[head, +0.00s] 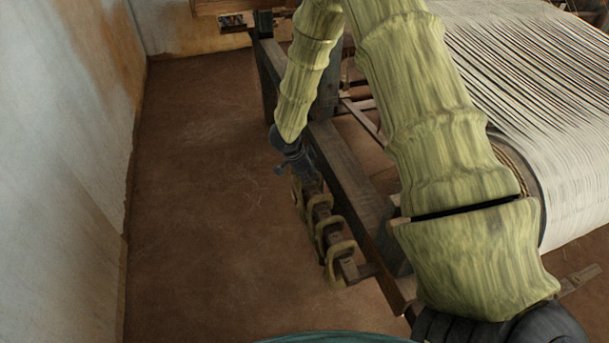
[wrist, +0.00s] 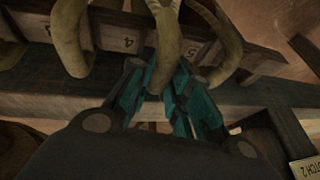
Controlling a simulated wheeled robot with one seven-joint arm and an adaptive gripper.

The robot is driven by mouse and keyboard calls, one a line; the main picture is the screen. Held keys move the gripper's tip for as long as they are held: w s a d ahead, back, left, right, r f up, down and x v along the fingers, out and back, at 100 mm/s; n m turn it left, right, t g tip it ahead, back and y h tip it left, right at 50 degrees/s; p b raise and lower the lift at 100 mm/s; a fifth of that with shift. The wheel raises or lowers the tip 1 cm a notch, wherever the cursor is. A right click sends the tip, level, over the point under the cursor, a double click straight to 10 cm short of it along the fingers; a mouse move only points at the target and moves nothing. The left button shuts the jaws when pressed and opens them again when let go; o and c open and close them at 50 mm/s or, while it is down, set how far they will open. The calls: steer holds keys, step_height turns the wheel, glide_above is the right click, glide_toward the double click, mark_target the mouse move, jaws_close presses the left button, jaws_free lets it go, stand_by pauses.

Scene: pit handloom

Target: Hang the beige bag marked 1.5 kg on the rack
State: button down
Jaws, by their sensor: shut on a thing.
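My gripper (head: 306,176) reaches down to the rack (head: 349,268), a dark wooden bar beside the loom frame. In the wrist view its teal-lined fingers close around the lower end of a beige, thick loop (wrist: 164,45), which looks like a bag's handle. The loop hangs in front of the rack board (wrist: 117,39), between the numbers 4 and 5. No 1.5 kg mark shows, and the bag's body is hidden below the gripper. I cannot tell whether the loop rests on the rack.
Other beige loops (head: 337,254) hang along the rack; one (wrist: 70,38) is left of the held one. The loom's frame beam (head: 352,190) runs close beside the rack. A "NOTCH 2" tag (wrist: 305,168) sits at lower right. Open floor (head: 200,220) lies left.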

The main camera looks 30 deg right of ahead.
steer(key=shift+d, duration=0.4)
steer(key=shift+f+b, duration=0.3)
steer(key=shift+f, duration=0.45)
steer(key=shift+s+f, duration=0.1)
steer(key=shift+f, duration=0.2)
stand_by(0.5)
steer(key=c, duration=1.2)
jaws_free()
steer(key=shift+c, duration=0.2)
steer(key=shift+s+f, duration=0.1)
steer(key=w+v, duration=0.1)
steer(key=v, duration=1.1)
steer(key=shift+s, duration=0.45)
